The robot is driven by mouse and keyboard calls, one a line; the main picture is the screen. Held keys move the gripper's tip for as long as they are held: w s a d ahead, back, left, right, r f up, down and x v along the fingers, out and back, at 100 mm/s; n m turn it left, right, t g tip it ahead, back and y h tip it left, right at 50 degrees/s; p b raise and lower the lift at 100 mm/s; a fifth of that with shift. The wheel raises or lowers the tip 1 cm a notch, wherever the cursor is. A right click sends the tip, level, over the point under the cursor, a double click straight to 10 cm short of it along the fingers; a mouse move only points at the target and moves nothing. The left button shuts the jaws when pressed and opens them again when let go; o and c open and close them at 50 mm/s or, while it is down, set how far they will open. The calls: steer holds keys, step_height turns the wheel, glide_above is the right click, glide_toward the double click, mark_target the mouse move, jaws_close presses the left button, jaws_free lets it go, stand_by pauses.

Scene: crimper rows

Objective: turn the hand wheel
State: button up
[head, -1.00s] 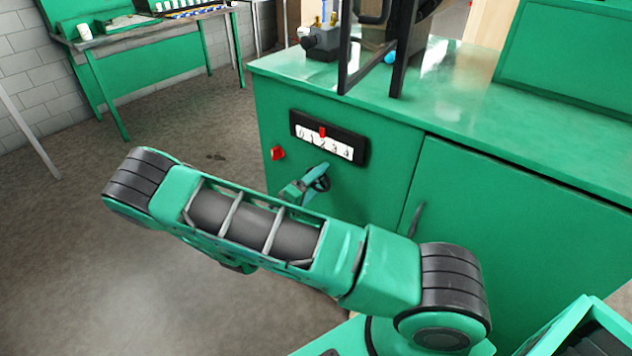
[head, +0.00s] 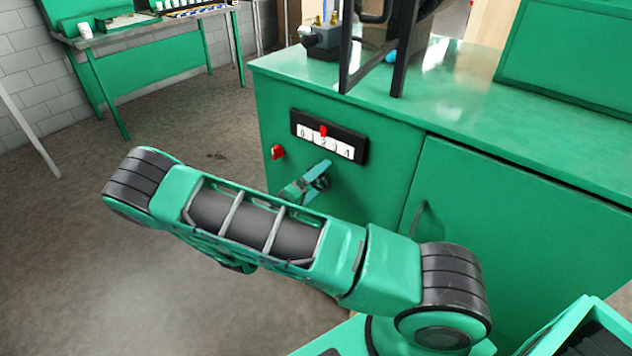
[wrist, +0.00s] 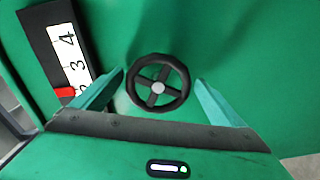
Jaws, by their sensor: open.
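The black hand wheel (wrist: 159,87) has several spokes and a pale hub. In the wrist view it sits between the two fingers of my gripper (wrist: 161,78), with a visible gap on each side. The fingers are open, one left and one right of the wheel. In the head view my gripper (head: 312,180) is at the green cabinet front, and it hides most of the wheel. Above the wheel is a black-framed scale (head: 343,146) marked up to 4, with a red pointer (head: 323,131) near the low numbers; the scale also shows in the wrist view (wrist: 79,58).
The green cabinet (head: 390,200) carries the wheel, a red knob (head: 278,152) left of the scale and a door handle (head: 419,218) to the right. A black frame (head: 396,50) stands on its top. A green workbench (head: 150,35) is at the back left. The floor between is clear.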

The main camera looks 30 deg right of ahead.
steer(key=v, duration=1)
steer(key=shift+a, duration=0.35)
steer(key=shift+f, duration=0.15)
